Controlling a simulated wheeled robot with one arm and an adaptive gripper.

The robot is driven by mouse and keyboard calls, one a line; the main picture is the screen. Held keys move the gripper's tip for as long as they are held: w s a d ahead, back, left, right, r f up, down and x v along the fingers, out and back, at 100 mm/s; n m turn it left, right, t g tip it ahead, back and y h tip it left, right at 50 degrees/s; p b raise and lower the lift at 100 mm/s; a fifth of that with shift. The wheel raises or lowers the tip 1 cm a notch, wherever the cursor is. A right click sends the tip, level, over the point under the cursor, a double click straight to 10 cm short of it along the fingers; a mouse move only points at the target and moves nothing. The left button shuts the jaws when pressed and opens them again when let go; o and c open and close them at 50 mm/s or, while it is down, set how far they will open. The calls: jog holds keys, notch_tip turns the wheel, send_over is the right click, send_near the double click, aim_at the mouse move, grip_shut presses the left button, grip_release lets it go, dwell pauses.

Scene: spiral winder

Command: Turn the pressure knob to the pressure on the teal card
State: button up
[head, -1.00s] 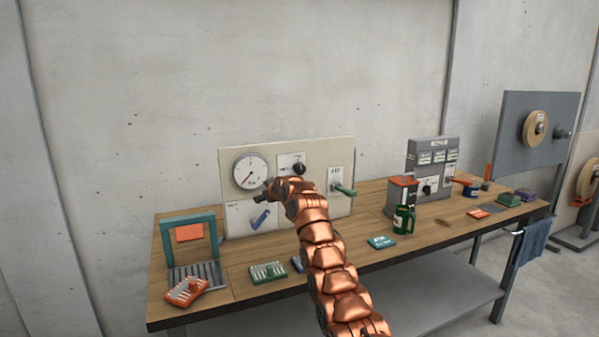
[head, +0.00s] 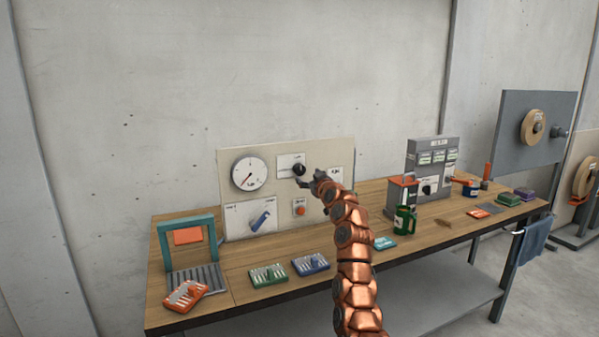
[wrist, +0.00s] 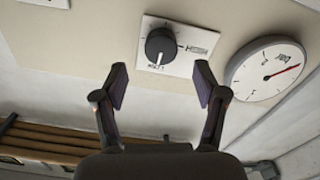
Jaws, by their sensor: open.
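The black pressure knob (head: 298,170) sits on a white plate on the cream panel (head: 230,190); in the wrist view the knob (wrist: 160,45) has a white pointer line. The round gauge (head: 249,173) is left of it, and in the wrist view the gauge (wrist: 268,70) shows a red needle. My gripper (head: 306,181) is open and empty, just right of and below the knob in the head view. In the wrist view the knob lies beyond and between my fingertips (wrist: 161,88), apart from them. The teal card (head: 384,243) lies on the bench; its writing is too small to read.
The panel also holds a blue lever (head: 260,220) and an orange button (head: 300,209). Green (head: 268,276) and blue (head: 311,264) trays lie at the bench front. A green container (head: 404,221) stands right of my arm. A teal frame (head: 187,223) stands at left.

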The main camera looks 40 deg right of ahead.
aim_at(301, 171)
jog(key=shift+p+x, duration=0.9)
jog(key=shift+x, duration=0.15)
jog(key=shift+w+a, duration=0.1)
jog(key=shift+w, duration=0.3)
jog(key=shift+x, duration=0.85)
jog(key=shift+w+r+p, duration=0.2)
jog(key=shift+p, duration=0.15)
jog(key=shift+w+f+p, duration=0.1)
jog(key=shift+w+p, duration=0.2)
jog(key=shift+w, duration=0.15)
jog(key=shift+w+d+p, duration=0.45)
jog(key=shift+w+d, duration=0.05)
jog(key=shift+f, duration=0.1)
jog(key=c, duration=1.1)
